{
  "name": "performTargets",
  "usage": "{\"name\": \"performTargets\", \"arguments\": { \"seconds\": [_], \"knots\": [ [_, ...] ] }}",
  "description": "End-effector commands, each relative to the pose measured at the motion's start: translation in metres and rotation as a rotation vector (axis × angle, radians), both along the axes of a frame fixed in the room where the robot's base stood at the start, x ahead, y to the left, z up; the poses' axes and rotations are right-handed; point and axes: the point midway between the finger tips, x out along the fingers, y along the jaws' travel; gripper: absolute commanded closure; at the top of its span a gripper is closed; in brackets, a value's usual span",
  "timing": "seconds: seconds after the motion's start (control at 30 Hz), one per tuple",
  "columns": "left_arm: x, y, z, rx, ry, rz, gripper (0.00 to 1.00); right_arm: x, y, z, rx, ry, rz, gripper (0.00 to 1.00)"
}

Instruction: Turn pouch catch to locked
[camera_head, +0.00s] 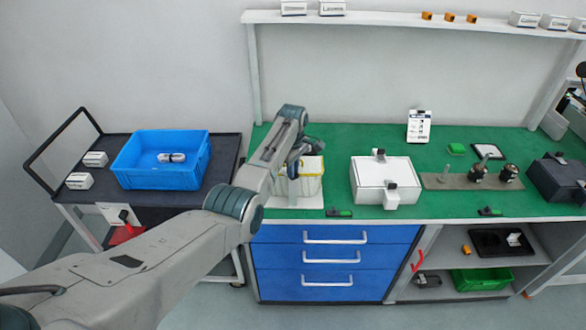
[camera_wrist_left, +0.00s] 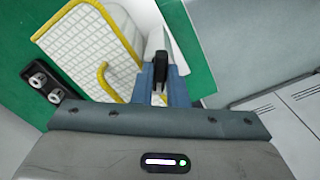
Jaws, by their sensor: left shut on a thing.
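A white grid-patterned holder with a yellow rim (camera_head: 312,186) stands on the green bench top, and I cannot tell if it is the pouch. It also shows in the left wrist view (camera_wrist_left: 85,48), with a yellow hook-shaped piece on its near side. My left gripper (camera_head: 293,165) is at the holder's left side, partly hidden by its own wrist. In the left wrist view its blue-grey fingers (camera_wrist_left: 160,92) are close together around a small black upright piece (camera_wrist_left: 160,68). This piece may be the catch; its setting cannot be read. My right gripper is not in view.
A white box with black-and-grey clasps (camera_head: 372,190) stands right of the holder. A plate with metal fixtures (camera_head: 450,182) lies beyond it. A blue crate (camera_head: 160,178) sits on the dark cart at left. Blue drawers (camera_head: 330,262) are below the bench.

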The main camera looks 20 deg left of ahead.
Motion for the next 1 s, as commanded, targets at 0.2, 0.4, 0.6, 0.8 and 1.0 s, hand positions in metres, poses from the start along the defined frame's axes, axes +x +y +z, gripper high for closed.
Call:
{"name": "performTargets", "arguments": {
  "seconds": [0.2, 0.4, 0.6, 0.8, 1.0],
  "knots": [
    [0.0009, 0.0003, 0.0017, 0.000, -0.003, -0.203, 1.00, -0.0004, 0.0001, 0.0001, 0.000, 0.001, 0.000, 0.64],
    [0.0010, 0.0003, 0.0019, 0.001, -0.003, -0.393, 1.00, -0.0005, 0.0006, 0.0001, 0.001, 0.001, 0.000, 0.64],
    [0.0012, 0.0002, 0.0022, 0.000, -0.003, -0.580, 1.00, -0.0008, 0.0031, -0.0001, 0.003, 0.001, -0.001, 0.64],
    [0.0014, 0.0003, 0.0024, 0.001, -0.005, -0.746, 1.00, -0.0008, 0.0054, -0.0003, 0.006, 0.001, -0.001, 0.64],
    [0.0015, 0.0004, 0.0027, 0.001, -0.004, -0.872, 1.00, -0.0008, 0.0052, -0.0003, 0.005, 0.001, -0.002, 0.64]
  ]
}}
